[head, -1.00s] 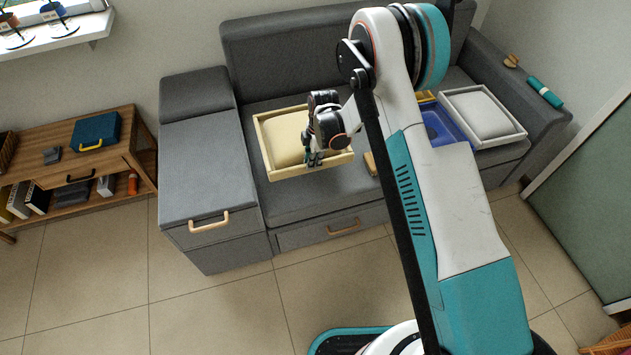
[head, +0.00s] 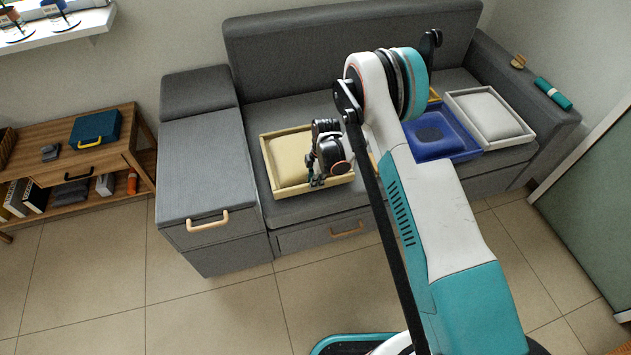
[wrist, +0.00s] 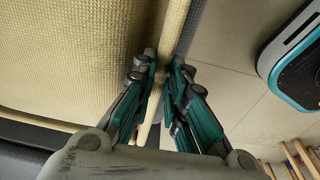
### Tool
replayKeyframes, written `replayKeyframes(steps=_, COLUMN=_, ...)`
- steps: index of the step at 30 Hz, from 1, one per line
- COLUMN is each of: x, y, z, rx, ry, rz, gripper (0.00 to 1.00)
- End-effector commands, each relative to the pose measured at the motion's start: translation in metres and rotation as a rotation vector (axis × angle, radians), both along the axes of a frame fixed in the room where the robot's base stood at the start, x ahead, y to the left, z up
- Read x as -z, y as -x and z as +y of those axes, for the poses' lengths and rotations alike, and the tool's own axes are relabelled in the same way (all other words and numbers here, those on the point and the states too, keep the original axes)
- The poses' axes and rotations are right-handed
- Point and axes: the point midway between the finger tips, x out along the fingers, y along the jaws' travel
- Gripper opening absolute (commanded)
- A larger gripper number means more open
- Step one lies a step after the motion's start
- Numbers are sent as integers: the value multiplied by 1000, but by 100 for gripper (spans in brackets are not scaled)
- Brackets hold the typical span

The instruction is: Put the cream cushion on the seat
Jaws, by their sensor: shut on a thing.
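The cream cushion (head: 288,160), a pale woven pad with a raised rim around it, is over the left part of the grey sofa seat (head: 312,206) in the head view. My gripper (head: 317,183) is at its front right side. In the wrist view my gripper (wrist: 165,70) is shut on the cushion's rim, one finger on each side, and the woven pad (wrist: 70,55) fills the left. The cushion looks nearly level and close to the seat. I cannot tell whether its underside touches. My wrist hides its right part.
A blue tray-like piece (head: 440,135) and a white one (head: 490,113) lie on the seat's right part. A grey chaise (head: 207,160) with a wooden handle borders the left. A teal roll (head: 552,92) lies on the right armrest. A low wooden shelf (head: 75,175) stands far left.

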Motion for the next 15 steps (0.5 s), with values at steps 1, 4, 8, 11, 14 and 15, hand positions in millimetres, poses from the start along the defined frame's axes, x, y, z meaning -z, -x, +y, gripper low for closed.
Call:
replayKeyframes(steps=1, x=-1, y=0, z=0, rx=0, ry=0, rz=0, gripper=0)
replayKeyframes(steps=4, x=0, y=0, z=0, rx=0, ry=0, rz=0, gripper=0)
replayKeyframes(steps=8, x=2, y=0, z=0, rx=0, ry=0, rz=0, gripper=26)
replayKeyframes(steps=11, x=2, y=0, z=0, rx=0, ry=0, rz=0, gripper=33)
replayKeyframes(steps=14, x=2, y=0, z=0, rx=0, ry=0, rz=0, gripper=33)
replayKeyframes(steps=15, x=2, y=0, z=0, rx=0, ry=0, rz=0, gripper=33)
